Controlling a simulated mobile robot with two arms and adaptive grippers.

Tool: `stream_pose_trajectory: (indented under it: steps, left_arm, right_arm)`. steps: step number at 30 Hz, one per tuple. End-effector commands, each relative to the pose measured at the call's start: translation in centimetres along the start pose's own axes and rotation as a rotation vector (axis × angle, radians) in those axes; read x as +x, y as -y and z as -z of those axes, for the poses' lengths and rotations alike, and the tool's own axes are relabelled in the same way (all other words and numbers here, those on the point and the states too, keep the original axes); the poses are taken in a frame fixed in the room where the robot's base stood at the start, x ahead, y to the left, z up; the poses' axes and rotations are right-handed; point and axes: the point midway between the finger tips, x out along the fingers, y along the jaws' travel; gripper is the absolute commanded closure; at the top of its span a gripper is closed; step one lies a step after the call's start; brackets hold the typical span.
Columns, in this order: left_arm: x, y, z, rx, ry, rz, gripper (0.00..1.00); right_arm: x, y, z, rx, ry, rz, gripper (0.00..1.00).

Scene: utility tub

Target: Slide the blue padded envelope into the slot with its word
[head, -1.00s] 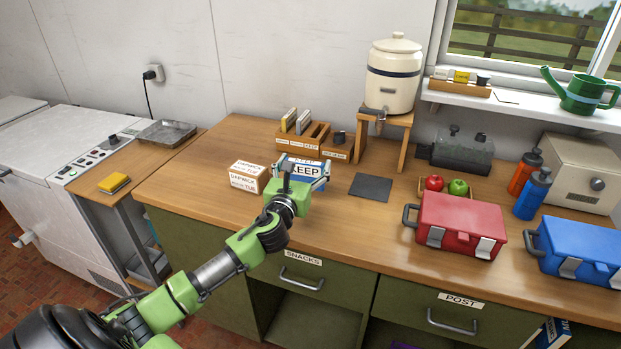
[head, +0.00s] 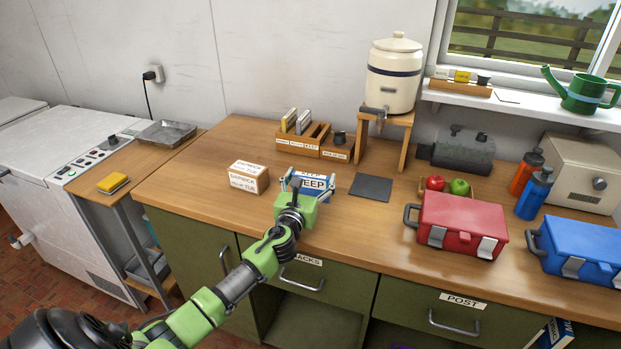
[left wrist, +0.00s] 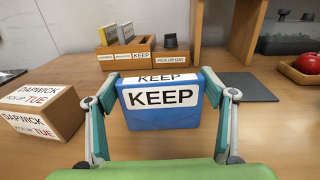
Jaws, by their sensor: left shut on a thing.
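The blue padded envelope (left wrist: 161,118) carries a white KEEP label in the left wrist view. It also shows in the head view (head: 314,197), partly hidden by my gripper. My left gripper (head: 309,190) is shut on it, with one finger at each side edge. The envelope is upright, low over the counter; I cannot tell whether it touches. Behind it is the wooden slot rack (left wrist: 124,61), with small word labels on its front, one reading KEEP at the right. Upright items stand in its left and middle slots. My right gripper is not in view.
A small wooden box labelled PICK UPS (left wrist: 170,60) adjoins the rack. A dark mat (head: 371,187) and the dispenser's wooden stand (head: 386,138) are to the right. Counter in front of the rack is clear.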

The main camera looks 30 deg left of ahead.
Motion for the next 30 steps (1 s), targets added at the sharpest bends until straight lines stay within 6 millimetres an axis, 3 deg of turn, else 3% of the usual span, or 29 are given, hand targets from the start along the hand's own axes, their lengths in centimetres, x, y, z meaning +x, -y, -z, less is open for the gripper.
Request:
stream_pose_trajectory:
  steps: [1, 2, 3, 16, 23, 30]
  left_arm:
    - [0.0, 0.0, 0.1, 0.001, 0.000, 0.000, 0.17]
    - [0.0, 0.0, 0.1, 0.001, 0.000, 0.000, 0.09]
    - [0.0, 0.0, 0.1, 0.000, 0.000, 0.000, 0.08]
    - [-0.1, 0.0, 0.4, 0.000, 0.000, 0.000, 0.08]
    - [-3.8, 0.4, 0.3, 0.001, -0.001, 0.003, 0.08]
    - [-9.1, 0.8, 0.3, 0.001, -0.002, 0.002, 0.08]
  right_arm:
    - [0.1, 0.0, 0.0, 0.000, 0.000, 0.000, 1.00]
    - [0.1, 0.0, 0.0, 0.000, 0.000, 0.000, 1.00]
    - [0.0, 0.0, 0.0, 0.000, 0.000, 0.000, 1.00]
    - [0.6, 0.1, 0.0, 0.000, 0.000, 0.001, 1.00]
    - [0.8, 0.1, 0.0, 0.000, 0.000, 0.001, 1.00]
    - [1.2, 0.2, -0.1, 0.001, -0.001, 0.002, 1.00]
